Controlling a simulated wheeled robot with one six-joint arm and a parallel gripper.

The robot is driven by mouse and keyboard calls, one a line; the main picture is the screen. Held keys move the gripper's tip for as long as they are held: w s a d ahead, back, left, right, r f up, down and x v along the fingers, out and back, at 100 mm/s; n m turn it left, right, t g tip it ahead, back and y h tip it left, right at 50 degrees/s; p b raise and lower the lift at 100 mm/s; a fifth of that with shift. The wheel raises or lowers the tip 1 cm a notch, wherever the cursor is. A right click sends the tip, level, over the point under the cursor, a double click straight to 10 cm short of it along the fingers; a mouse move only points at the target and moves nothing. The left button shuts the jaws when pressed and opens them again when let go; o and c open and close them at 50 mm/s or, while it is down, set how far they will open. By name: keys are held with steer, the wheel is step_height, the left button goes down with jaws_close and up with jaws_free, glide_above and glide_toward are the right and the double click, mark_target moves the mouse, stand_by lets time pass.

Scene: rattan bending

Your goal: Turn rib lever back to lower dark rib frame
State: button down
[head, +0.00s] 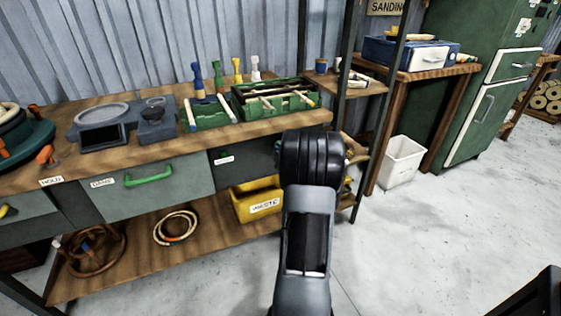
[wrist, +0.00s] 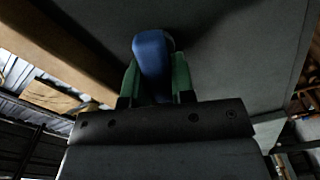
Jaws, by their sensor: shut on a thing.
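In the wrist view, a rounded blue handle (wrist: 152,52) stands out against a dark grey panel. I take it for the rib lever, but no label shows. My gripper (wrist: 155,80) has its two green fingers on either side of the handle and is shut on it. The handle's far end and any pivot are hidden. In the head view my arm reaches up to the bench's right end and hides the gripper and the handle. I cannot make out the dark rib frame for certain in either view.
The wooden bench (head: 70,160) carries green trays (head: 208,113) of sticks and several coloured clamps. A yellow bin (head: 257,200) is on the lower shelf, left of my arm. A white bin (head: 401,162) stands at the right. The floor (head: 440,230) is clear at the right.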

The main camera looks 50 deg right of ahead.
steer(key=n+b, duration=0.1)
steer(key=b, duration=0.1)
steer(key=n+b, duration=0.2)
steer(key=b, duration=0.1)
steer(key=shift+a+f, duration=0.1)
steer(key=shift+f, duration=0.3)
steer(key=shift+r+n+b, duration=0.1)
steer(key=shift+n+b, duration=0.6)
steer(key=shift+b, duration=0.05)
steer(key=c, duration=1)
jaws_free()
steer(key=shift+r, duration=0.1)
steer(key=shift+o, duration=0.2)
steer(key=p+v, duration=0.2)
steer(key=v, duration=1.1)
steer(key=shift+s+p, duration=0.35)
steer(key=shift+p, duration=0.05)
steer(key=shift+a, duration=0.1)
